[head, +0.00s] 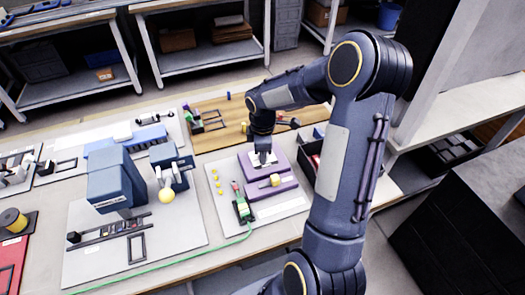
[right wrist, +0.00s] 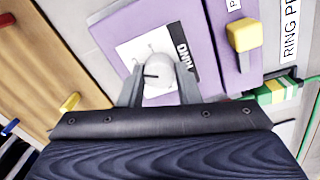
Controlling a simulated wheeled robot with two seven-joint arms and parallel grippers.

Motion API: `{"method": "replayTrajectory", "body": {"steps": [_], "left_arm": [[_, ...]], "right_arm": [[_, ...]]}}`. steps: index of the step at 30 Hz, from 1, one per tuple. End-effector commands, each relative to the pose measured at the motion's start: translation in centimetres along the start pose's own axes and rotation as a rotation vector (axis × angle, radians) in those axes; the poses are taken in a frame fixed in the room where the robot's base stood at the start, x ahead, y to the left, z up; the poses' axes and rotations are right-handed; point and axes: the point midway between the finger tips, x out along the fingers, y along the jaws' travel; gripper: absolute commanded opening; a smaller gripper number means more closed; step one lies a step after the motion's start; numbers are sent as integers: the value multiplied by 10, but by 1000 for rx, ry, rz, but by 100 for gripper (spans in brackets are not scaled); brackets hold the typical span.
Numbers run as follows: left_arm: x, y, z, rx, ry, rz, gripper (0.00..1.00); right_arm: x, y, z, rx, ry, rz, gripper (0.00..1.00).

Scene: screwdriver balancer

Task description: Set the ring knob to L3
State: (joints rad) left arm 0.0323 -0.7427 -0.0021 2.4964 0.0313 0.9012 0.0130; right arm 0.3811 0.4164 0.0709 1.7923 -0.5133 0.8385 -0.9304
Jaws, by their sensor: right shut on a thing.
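The ring knob (right wrist: 158,80) is a pale round knob with a dark pointer line. It sits on a white dial plate (right wrist: 138,50) on the purple unit (right wrist: 212,50). In the right wrist view my right gripper (right wrist: 160,84) has one finger on each side of the knob and is shut on it. In the head view the right gripper (head: 263,155) reaches down onto the purple unit (head: 247,165) and hides most of the knob. The dial markings are too small and too covered to read the setting. My left gripper is not in view.
A dark bin (head: 308,160) stands close on the right. A blue machine (head: 112,180) stands to the left.

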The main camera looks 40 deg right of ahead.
Motion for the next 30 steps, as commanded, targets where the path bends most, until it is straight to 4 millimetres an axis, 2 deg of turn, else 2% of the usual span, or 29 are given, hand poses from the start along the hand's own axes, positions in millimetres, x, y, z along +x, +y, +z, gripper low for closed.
{"method": "replayTrajectory", "body": {"steps": [2,3,8,18,30], "left_arm": [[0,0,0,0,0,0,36],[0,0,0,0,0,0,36],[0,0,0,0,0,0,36],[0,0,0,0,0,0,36],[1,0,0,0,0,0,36]], "right_arm": [[-1,2,1,1,-1,5,7],[-1,2,1,1,-1,5,33],[-1,1,1,0,-1,3,52],[-6,1,0,-1,0,3,52],[-68,1,0,0,1,5,52]]}}
